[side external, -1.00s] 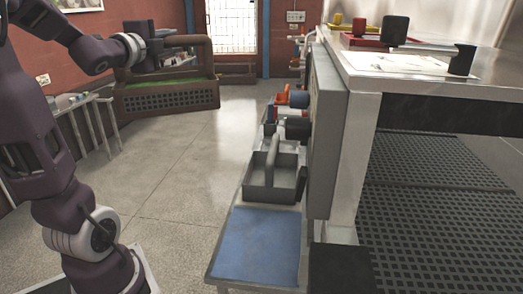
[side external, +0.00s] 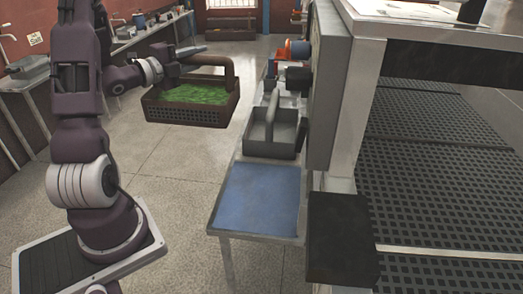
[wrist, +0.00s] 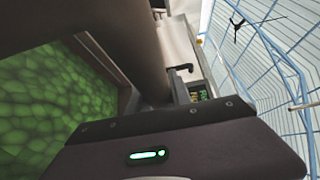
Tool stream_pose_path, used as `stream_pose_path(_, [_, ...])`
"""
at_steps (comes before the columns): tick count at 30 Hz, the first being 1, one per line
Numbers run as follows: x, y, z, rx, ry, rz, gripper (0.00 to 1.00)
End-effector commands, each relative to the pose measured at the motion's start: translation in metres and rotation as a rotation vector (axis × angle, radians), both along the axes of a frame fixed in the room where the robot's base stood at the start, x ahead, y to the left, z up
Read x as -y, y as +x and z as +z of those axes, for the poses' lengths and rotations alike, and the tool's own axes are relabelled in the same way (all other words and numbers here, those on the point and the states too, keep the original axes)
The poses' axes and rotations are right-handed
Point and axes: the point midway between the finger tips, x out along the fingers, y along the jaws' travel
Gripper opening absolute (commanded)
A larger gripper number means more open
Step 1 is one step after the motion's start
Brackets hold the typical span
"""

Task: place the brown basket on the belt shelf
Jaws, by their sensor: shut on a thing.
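The brown basket (side external: 185,113) has slotted sides, green contents (side external: 195,94) and a tall arched handle. My gripper (side external: 205,60) is shut on the top of that handle, and the basket hangs upright to the left of the shelf. In the wrist view the brown handle (wrist: 128,35) rises in front of my gripper, with green contents (wrist: 50,100) on the left; the fingertips are hidden there. The belt shelf seems to be the low metal shelf (side external: 223,238) along the machine. A blue mat (side external: 260,198) covers its near end, clear and apart from the basket.
A grey handled caddy (side external: 270,138) stands on the shelf behind the mat. Several small items lie farther back. The tall machine (side external: 345,120) borders the shelf on the right. Open floor (side external: 185,180) lies between my arm and the shelf. Side tables stand along the left wall.

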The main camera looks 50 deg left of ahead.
Motion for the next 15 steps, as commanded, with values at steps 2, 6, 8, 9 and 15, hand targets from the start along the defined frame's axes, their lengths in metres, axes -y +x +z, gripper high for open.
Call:
stream_pose_path(2, [0.007, 0.001, -0.024, 0.003, -0.008, -0.072, 0.0])
stream_pose_path(6, [0.027, -0.001, -0.064, 0.009, -0.012, -0.224, 0.0])
stream_pose_path(8, [0.039, -0.004, -0.083, 0.011, -0.014, -0.297, 0.0])
stream_pose_path(9, [0.047, -0.007, -0.095, 0.012, -0.017, -0.347, 0.0])
stream_pose_path(15, [0.093, -0.031, -0.142, 0.015, -0.021, -0.579, 0.0])
